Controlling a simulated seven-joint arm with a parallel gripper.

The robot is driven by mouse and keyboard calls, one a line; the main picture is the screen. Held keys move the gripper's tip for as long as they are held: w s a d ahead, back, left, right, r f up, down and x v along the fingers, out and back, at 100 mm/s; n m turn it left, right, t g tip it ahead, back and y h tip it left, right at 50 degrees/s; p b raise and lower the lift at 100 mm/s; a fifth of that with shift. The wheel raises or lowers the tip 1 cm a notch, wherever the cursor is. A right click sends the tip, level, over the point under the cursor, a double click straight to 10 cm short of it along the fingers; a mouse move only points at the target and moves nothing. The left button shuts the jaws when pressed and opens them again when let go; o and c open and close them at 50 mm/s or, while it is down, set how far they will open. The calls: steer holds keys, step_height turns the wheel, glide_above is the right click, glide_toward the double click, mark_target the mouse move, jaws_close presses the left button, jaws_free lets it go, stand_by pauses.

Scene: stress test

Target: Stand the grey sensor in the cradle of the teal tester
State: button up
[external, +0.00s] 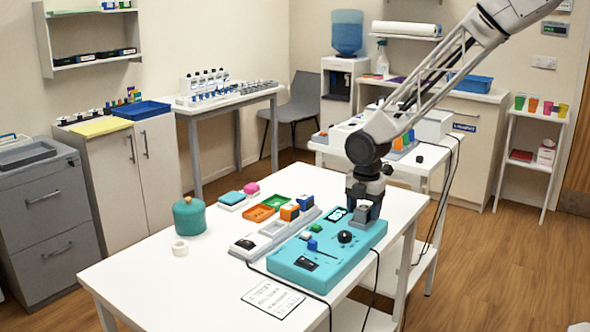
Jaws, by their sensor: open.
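The teal tester (325,267) lies on the near white table. It has a small dark screen, a black knob (345,237), a blue part (312,246) and a green part (317,227) on top. My gripper (367,198) points down over the tester's far right end, with its jaws open. A grey blocky piece (366,212) sits directly below my gripper at that end. It looks like the grey sensor at the cradle, but the two are hard to tell apart here. My gripper hides part of it, and I cannot tell whether the fingers touch it.
Left of the tester is a pale grey device (258,242) with orange and blue blocks. Behind it are green (277,202) and orange trays (258,213). A teal round pot (189,216) and white ring (180,248) stand left. Black cables run off the table's front and right edges.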

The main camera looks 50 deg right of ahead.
mark_target(366, 207)
steer(key=shift+r, duration=0.1)
step_height(366, 207, up, 12)
stand_by(0.7)
steer(key=shift+s+r, duration=0.1)
steer(key=shift+r, duration=0.05)
stand_by(0.4)
steer(key=s+a+r+m+t, duration=0.1)
steer(key=s+r+m, duration=0.4)
steer(key=s, duration=0.5)
steer(key=s+a+r+m, duration=0.1)
steer(key=s+r+m, duration=0.3)
steer(key=s+r, duration=0.5)
steer(key=s+a+f+m+t, duration=0.1)
steer(key=s+m, duration=0.8)
steer(key=s, duration=1.5)
steer(key=shift+s+f+t, duration=0.15)
steer(key=shift+f+t, duration=0.15)
